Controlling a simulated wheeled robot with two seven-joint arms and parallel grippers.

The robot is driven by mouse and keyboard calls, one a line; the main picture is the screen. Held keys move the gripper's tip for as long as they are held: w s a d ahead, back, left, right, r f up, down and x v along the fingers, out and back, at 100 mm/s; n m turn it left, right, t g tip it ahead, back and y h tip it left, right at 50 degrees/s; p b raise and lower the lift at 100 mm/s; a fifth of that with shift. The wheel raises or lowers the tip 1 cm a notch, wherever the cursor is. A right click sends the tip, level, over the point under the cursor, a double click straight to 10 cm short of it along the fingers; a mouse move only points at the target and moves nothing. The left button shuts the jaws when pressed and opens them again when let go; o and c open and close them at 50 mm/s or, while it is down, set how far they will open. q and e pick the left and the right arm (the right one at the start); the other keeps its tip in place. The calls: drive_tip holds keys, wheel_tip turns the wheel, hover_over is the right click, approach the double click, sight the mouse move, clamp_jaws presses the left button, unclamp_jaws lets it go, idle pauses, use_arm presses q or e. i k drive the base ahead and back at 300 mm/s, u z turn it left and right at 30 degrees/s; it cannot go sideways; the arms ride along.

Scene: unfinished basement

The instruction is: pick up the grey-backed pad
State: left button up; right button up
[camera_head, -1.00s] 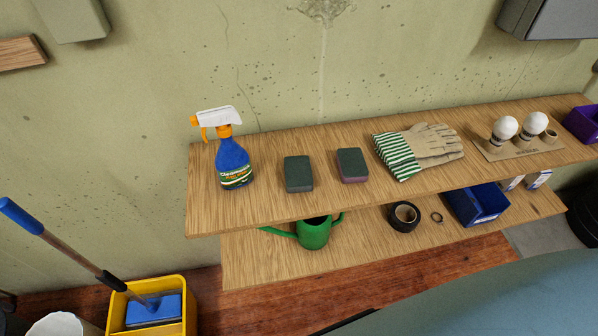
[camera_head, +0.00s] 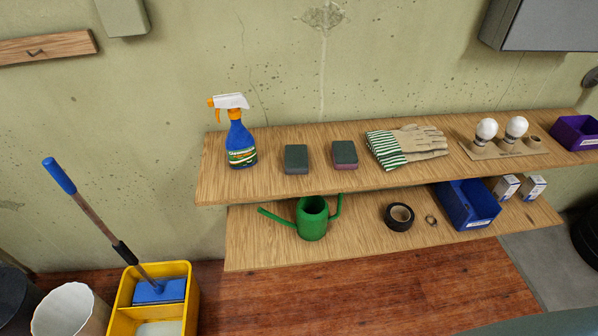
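Two dark green-topped scrub pads lie on the upper wooden shelf (camera_head: 225,180). The left pad (camera_head: 296,159) shows a grey body below its green face, so it looks like the grey-backed one. The right pad (camera_head: 344,154) shows a purplish-pink body along its front edge. The two pads lie a short gap apart and nothing covers them. Neither of my grippers is in view.
A spray bottle (camera_head: 240,142) stands left of the pads, and striped gloves (camera_head: 405,146) lie to their right. Light bulbs (camera_head: 486,131) stand farther right. The lower shelf holds a green watering can (camera_head: 312,219), black tape (camera_head: 399,217) and a blue bin (camera_head: 466,205).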

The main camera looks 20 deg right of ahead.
sight(297, 156)
drive_tip(key=u, duration=0.7)
drive_tip(key=i, duration=0.6)
drive_tip(key=z, duration=0.65)
